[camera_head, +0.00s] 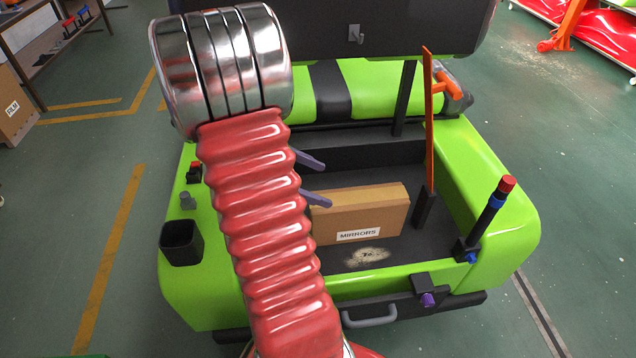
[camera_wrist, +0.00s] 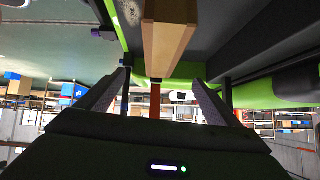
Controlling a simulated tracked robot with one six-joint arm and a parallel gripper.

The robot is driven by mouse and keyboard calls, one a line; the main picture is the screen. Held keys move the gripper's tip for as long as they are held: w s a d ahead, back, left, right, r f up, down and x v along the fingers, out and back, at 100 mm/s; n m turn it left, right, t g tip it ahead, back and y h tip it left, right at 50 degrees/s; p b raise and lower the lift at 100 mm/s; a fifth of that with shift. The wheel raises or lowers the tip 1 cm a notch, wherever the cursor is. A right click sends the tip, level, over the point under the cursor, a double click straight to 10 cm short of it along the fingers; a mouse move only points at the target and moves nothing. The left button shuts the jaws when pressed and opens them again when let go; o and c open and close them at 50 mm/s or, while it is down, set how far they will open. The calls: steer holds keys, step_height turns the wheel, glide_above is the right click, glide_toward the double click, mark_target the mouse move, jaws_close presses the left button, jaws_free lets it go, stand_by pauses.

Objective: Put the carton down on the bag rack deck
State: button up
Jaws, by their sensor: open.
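The carton (camera_head: 375,213), a brown box labelled MIRRORS, rests upright on the dark bag rack deck (camera_head: 415,243) of the green cart. Its left end is hidden behind my red arm. My gripper (camera_head: 327,186) is open, and its two purple fingers show at the right edge of my arm, near the carton's upper left part. In the wrist view the carton (camera_wrist: 168,35) lies ahead of the spread fingers (camera_wrist: 162,80), with nothing held between them. I cannot tell whether a finger touches it.
An orange upright strip (camera_head: 428,120) stands in a black holder right of the carton. A red-tipped black post (camera_head: 492,212) rises at the cart's right corner. A black cup (camera_head: 181,243) sits on the left side. A pale patch (camera_head: 367,256) marks the clear deck in front.

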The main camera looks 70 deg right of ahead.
stand_by(0.4)
steer(key=w+r+n+t+h, duration=0.35)
steer(key=w+r+t, duration=0.25)
steer(key=w, duration=0.5)
steer(key=w+r+n+t+h, duration=0.2)
steer(key=w+r+n+t, duration=0.25)
steer(key=w, duration=0.55)
steer(key=w+a+r+n+t+y, duration=0.2)
steer(key=w+a+r+n+t, duration=0.15)
steer(key=w+a, duration=0.35)
steer(key=w+a+r+n+t+y, duration=0.25)
steer(key=w+a+r+t, duration=0.25)
steer(key=a, duration=0.4)
steer(key=s+a+n+y, duration=0.2)
steer(key=a+n, duration=0.2)
steer(key=a, duration=0.3)
steer(key=s+a+r+n+y, duration=0.1)
steer(key=a+n+y, duration=0.2)
steer(key=a, duration=0.5)
steer(key=s+a+n+y, duration=0.2)
steer(key=a+n, duration=0.2)
steer(key=a, duration=0.3)
steer(key=s+a+f+n+g, duration=0.2)
steer(key=s, duration=0.6)
steer(key=s+a+f+n+g, duration=0.2)
steer(key=s+f+n, duration=0.1)
steer(key=s, duration=0.5)
steer(key=shift+s+a+g, duration=0.2)
steer(key=shift+s+g, duration=0.1)
steer(key=shift+s, duration=0.05)
